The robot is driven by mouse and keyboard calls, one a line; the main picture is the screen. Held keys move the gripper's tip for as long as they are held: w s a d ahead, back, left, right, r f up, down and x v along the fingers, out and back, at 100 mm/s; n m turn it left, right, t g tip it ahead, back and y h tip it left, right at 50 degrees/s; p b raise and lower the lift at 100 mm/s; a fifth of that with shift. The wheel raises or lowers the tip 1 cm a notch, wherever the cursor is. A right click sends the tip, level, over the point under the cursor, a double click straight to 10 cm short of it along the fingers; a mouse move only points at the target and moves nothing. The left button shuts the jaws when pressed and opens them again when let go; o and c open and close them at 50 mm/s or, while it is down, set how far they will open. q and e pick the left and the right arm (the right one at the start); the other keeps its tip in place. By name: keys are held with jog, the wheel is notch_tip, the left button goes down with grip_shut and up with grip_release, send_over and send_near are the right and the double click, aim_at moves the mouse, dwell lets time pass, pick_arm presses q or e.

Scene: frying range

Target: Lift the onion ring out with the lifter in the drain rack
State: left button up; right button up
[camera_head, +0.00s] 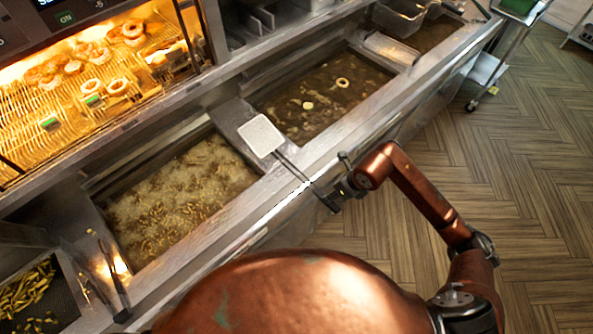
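The lifter has a pale square mesh head (260,135), which is over the metal divider between two oil vats. Its dark handle (300,174) runs down to the right, to my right gripper (342,188). That gripper appears shut on the handle near its end, above the front edge of the fryer. One onion ring (343,82) floats in the dark oil of the right vat, up and right of the mesh head, apart from it. A smaller pale piece (307,105) floats nearer. The lit wire drain rack (30,108) at upper left holds several onion rings. My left gripper is out of view.
The left vat (180,195) is full of bubbling oil and frying pieces. A bin of fries (28,290) and tongs (112,275) are at lower left. A basket (400,18) stands at the back. The floor (530,170) at right is mostly clear.

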jog(key=shift+f, duration=0.15)
jog(key=b+x, duration=0.5)
jog(key=x, duration=0.2)
jog(key=shift+f, duration=0.3)
jog(key=shift+w+a+f+b, duration=0.25)
jog(key=shift+w+f+b, duration=0.05)
jog(key=shift+f+b, duration=0.35)
jog(key=shift+r, duration=0.1)
grip_shut()
jog(key=shift+r, duration=0.15)
